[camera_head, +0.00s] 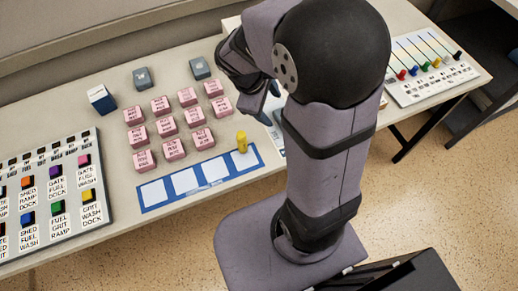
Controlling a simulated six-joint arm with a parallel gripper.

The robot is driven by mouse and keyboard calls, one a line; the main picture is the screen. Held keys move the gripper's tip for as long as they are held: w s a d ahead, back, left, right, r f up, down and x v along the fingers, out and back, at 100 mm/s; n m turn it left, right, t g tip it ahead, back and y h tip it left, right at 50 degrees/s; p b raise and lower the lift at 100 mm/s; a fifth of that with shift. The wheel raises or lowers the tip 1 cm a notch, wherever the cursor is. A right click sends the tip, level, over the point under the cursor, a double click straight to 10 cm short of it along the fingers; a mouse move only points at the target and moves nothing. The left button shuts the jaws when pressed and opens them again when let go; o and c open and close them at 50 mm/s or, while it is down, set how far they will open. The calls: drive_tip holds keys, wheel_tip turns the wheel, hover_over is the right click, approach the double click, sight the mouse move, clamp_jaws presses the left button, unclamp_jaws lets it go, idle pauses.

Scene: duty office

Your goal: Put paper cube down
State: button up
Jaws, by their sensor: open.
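A blue block with a white face (102,99), which looks like the paper cube, stands upright on the desk at the left, behind the lettered panel. My gripper (262,104) is mostly hidden by my own arm, to the right of the pink blocks. It is open, and I see nothing held in it. It is well apart from the blue and white block. What lies directly under my gripper is largely hidden.
Several pink lettered blocks (168,127) stand in rows mid-desk. Two grey-blue blocks (143,78) (199,68) stand behind them. In front lies a blue strip with white squares (154,193), a yellow peg (242,142) at its right end. Panels (97,222) (432,65) flank the desk.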

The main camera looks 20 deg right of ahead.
drive_tip(key=s+a+m+y, duration=0.1)
drive_tip(key=s+a+m, duration=0.1)
drive_tip(key=s+m, duration=0.1)
drive_tip(key=s+a+f+m+y, duration=0.1)
drive_tip(key=s+a+m+y, duration=0.1)
drive_tip(key=s+a+m, duration=0.1)
drive_tip(key=s+a+f+m+g+y, duration=0.1)
drive_tip(key=s+a+m, duration=0.2)
drive_tip(key=s, duration=0.2)
drive_tip(key=shift+f, duration=0.1)
wheel_tip(320, 180, up, 4)
drive_tip(key=p, duration=0.4)
drive_tip(key=shift+r, duration=0.25)
drive_tip(key=shift+o, duration=0.3)
drive_tip(key=shift+f, duration=0.15)
